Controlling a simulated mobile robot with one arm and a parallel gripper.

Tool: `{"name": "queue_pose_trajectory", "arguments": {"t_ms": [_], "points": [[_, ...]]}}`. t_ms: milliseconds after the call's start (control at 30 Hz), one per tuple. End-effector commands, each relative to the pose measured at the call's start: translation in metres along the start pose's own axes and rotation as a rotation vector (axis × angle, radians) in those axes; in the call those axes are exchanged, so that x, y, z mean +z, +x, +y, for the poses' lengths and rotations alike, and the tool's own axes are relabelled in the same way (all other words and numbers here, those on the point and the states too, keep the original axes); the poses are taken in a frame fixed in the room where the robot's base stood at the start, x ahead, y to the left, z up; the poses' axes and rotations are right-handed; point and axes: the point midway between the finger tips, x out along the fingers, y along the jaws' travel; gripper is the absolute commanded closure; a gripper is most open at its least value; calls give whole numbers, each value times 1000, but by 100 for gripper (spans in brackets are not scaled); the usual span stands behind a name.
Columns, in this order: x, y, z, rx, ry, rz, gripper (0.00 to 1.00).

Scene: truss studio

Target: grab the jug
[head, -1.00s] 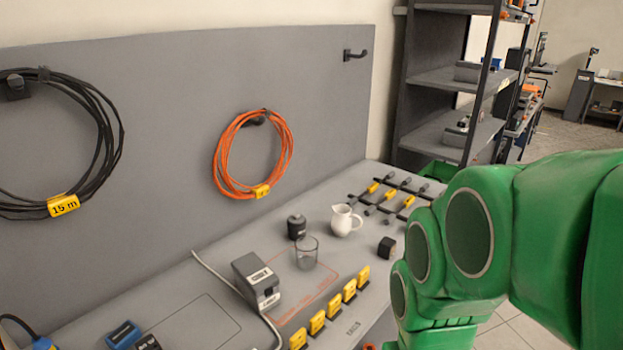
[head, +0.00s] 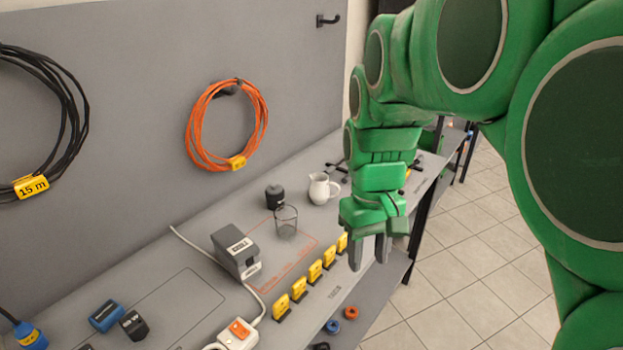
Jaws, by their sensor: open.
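The white jug (head: 320,189) stands upright on the grey bench, near the back panel, with its handle toward the right. My gripper (head: 369,254) points down over the bench's front edge, to the right of the jug and nearer the camera. Its two grey fingers are apart with nothing between them. The gripper is clear of the jug, and the jug is almost fully visible.
A black canister (head: 274,197) and a clear glass (head: 286,222) stand left of the jug. Several yellow tags (head: 315,270) line the bench's front edge. A grey label device (head: 236,252) sits further left. An orange cable coil (head: 227,125) hangs on the panel.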

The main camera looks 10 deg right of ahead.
Motion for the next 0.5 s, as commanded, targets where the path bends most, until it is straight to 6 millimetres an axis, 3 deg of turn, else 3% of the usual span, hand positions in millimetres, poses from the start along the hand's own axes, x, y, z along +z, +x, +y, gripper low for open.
{"name": "queue_pose_trajectory", "arguments": {"t_ms": [500], "points": [[-123,-24,36,7,-176,24,57]]}}
